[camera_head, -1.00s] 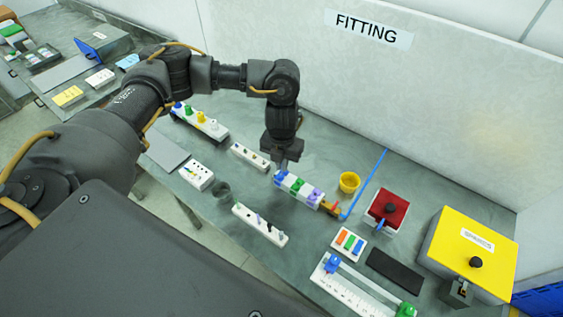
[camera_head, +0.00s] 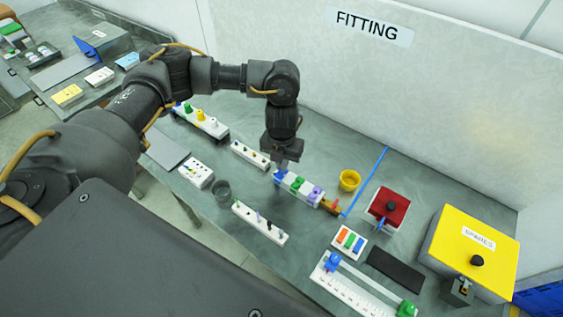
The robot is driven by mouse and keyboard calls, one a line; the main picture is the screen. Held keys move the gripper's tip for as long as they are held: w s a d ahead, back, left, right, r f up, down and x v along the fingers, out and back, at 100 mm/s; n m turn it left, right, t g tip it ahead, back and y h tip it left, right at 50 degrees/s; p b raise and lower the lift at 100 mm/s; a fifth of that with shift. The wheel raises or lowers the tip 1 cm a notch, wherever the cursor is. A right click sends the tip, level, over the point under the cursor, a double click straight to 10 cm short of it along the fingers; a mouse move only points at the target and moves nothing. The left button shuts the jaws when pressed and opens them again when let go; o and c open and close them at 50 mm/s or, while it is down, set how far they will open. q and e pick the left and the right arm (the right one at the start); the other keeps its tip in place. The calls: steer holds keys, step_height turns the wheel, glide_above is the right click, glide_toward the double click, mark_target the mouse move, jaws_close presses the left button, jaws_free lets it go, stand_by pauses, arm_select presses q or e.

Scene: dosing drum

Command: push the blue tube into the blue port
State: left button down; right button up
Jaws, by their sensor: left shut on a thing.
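The white block (camera_head: 310,199) stands on the green bench below my left gripper. It carries a blue port (camera_head: 280,177) at its left end, a green one (camera_head: 297,184) in the middle and a purple one (camera_head: 315,193) at the right. My left gripper (camera_head: 283,164) points down right over the blue port, shut on what appears to be the blue tube. The fingers hide most of the tube, and I cannot tell how deep it sits. My right gripper is not in view.
A brown fitting (camera_head: 330,206) sits at the block's right end, by a yellow cup (camera_head: 349,180). A red-topped box (camera_head: 388,207) and a yellow box (camera_head: 468,250) stand to the right. White racks (camera_head: 259,223) lie in front and to the left (camera_head: 250,155).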

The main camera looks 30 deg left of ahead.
arm_select(q)
steer(key=shift+f+b, duration=0.65)
steer(key=shift+f, duration=0.3)
steer(key=c, duration=1.5)
jaws_free()
step_height(320, 180, up, 11)
steer(key=shift+f+b, duration=0.1)
steer(key=shift+b, duration=0.4)
steer(key=shift+c, duration=0.2)
jaws_close()
